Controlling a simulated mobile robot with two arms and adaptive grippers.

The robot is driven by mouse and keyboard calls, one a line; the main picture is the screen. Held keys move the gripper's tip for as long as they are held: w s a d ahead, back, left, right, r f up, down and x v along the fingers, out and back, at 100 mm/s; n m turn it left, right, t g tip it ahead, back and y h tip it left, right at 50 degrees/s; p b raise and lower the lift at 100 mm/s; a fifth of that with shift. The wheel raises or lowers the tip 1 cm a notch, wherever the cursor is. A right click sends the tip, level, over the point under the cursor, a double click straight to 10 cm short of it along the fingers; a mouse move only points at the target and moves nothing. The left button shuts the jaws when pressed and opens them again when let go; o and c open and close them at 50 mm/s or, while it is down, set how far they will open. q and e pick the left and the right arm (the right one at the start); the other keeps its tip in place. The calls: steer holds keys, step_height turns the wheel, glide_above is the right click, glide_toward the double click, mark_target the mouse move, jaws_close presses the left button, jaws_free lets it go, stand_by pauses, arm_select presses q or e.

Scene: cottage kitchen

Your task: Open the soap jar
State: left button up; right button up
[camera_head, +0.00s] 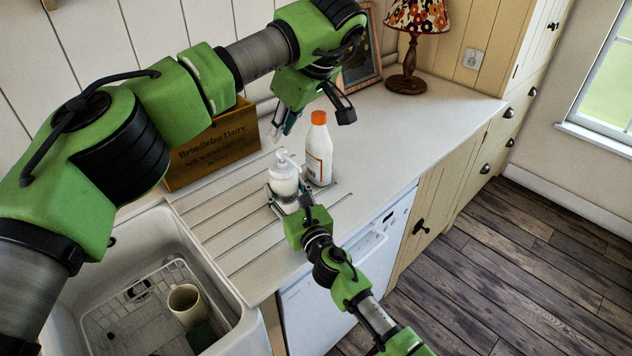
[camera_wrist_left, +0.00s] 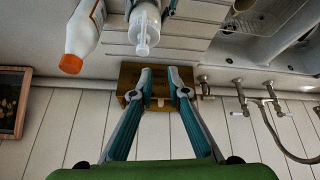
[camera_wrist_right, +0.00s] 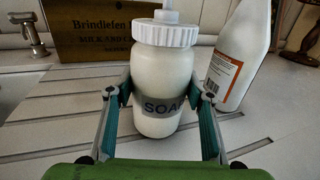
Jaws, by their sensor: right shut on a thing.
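The soap jar (camera_head: 284,182) is a white jar with a ribbed lid and pump and a grey "SOAP" label. It stands upright on the counter by the sink. My right gripper (camera_head: 287,197) is shut on its body from the front; in the right wrist view the fingers (camera_wrist_right: 165,108) press on both sides below the lid (camera_wrist_right: 166,33). My left gripper (camera_head: 315,118) is above and behind the jar, its fingers spread and empty. In the left wrist view the pump (camera_wrist_left: 144,35) shows beyond the open left fingers (camera_wrist_left: 160,82), apart from them.
A white bottle with an orange cap (camera_head: 319,150) stands close right of the jar. A wooden crate (camera_head: 215,150) is behind left. The sink (camera_head: 228,335) with a rack and mug (camera_head: 186,304) is at front left. The counter right of the bottle (camera_head: 400,130) is clear.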

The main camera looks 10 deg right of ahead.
arm_select(q)
steer(key=s+d+f+n+t+y, duration=0.2)
steer(key=s+d+f+t, duration=0.1)
steer(key=s+t, duration=0.15)
steer(key=t+h, duration=0.1)
steer(key=t, duration=0.4)
glide_toward(295, 164)
steer(key=shift+g, duration=0.25)
steer(key=x, duration=1)
steer(key=shift+w, duration=0.25)
jaws_close()
steer(key=shift+r, duration=0.15)
steer(key=shift+d+r, duration=0.1)
steer(key=shift+r, duration=0.9)
